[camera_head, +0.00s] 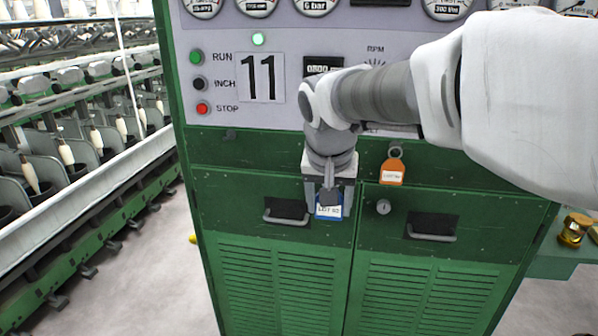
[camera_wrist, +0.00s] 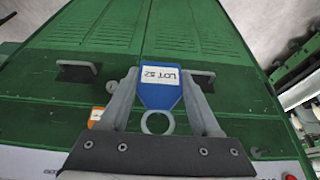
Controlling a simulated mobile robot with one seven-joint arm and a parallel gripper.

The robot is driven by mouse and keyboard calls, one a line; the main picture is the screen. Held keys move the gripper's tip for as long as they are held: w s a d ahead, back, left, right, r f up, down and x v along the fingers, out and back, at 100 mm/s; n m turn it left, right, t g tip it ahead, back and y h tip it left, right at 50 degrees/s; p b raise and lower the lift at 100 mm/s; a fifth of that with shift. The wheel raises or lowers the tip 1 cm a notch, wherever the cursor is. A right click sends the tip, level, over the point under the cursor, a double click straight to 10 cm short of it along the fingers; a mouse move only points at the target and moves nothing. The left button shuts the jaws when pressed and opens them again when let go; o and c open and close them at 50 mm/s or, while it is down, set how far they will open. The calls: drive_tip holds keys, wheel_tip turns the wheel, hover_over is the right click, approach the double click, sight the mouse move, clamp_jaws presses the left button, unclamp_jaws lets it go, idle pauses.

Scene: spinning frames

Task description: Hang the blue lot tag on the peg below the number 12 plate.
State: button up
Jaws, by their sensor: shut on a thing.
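The blue lot tag (camera_head: 329,211) is held between the fingers of my gripper (camera_head: 328,204), in front of the green cabinet doors. In the wrist view the tag (camera_wrist: 160,96) shows a white label reading "LOT 52". Its pale ring (camera_wrist: 157,122) points back toward my gripper's palm. My gripper (camera_wrist: 160,84) is shut on the tag's sides. A number 11 plate (camera_head: 262,78) is on the panel, up and left of my gripper. I see no number 12 plate; my arm covers part of the panel to the right.
An orange tag (camera_head: 391,171) hangs on the cabinet, right of my gripper. Door handles (camera_head: 287,212) and (camera_head: 432,228) recess the green doors (camera_head: 275,270). Spinning frames (camera_head: 75,140) line the left side. A green ledge (camera_head: 560,262) with golden spools (camera_head: 573,229) is at right.

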idle(0.4)
drive_tip(key=shift+r+p, duration=0.6)
drive_tip(key=shift+r, duration=0.2)
drive_tip(key=s+a+b, duration=0.2)
drive_tip(key=s, duration=0.5)
drive_tip(key=shift+s, duration=0.15)
drive_tip(key=shift+d, duration=0.15)
idle(0.6)
